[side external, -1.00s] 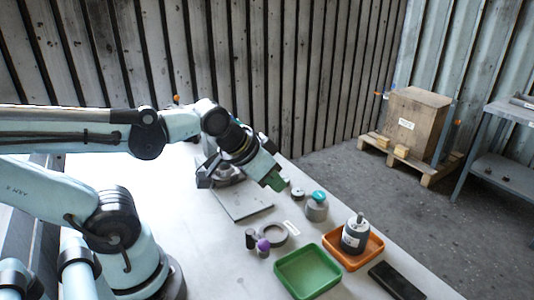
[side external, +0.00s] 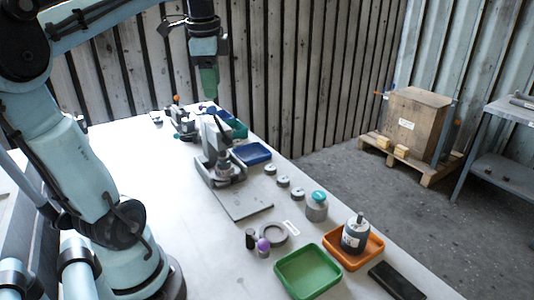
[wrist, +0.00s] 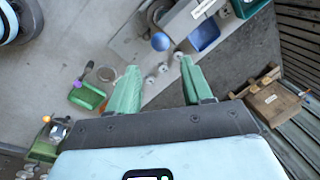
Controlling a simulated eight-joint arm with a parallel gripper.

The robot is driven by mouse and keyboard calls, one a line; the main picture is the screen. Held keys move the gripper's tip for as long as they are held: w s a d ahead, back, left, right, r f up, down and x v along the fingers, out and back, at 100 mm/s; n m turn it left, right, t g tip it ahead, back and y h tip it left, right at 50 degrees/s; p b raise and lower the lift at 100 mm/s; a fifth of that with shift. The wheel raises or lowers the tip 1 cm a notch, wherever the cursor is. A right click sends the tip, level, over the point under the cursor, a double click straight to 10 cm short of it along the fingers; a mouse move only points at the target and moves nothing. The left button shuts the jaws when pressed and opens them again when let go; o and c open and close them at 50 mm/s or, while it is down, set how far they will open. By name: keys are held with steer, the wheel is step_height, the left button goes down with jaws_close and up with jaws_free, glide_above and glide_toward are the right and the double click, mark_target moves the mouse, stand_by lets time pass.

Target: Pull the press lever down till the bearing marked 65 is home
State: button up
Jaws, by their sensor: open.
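The grey press (side external: 222,160) stands on the bench with a flat plate (side external: 246,204) in front of it. In the wrist view the press (wrist: 178,22) is at the top, with a blue ball (wrist: 160,41) beside it that looks like the lever's knob. The lever's arm is hard to make out. My gripper (side external: 209,92) points down, high above the press. In the wrist view my gripper (wrist: 158,65) has its green fingers apart with nothing held between them. I cannot read a 65 anywhere, nor see a bearing in the press.
Several small grey rings, one here (side external: 283,181), lie right of the press. A blue tray (side external: 252,153) sits behind them. A teal-topped cylinder (side external: 317,206), a green tray (side external: 308,272) and an orange tray (side external: 368,253) holding a motor (side external: 355,233) stand nearer.

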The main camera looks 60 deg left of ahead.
mark_target(214, 115)
steer(key=x, duration=1.1)
steer(key=shift+s+a+f, duration=0.25)
steer(key=shift+a+f, duration=0.05)
steer(key=shift+f, duration=0.05)
jaws_close()
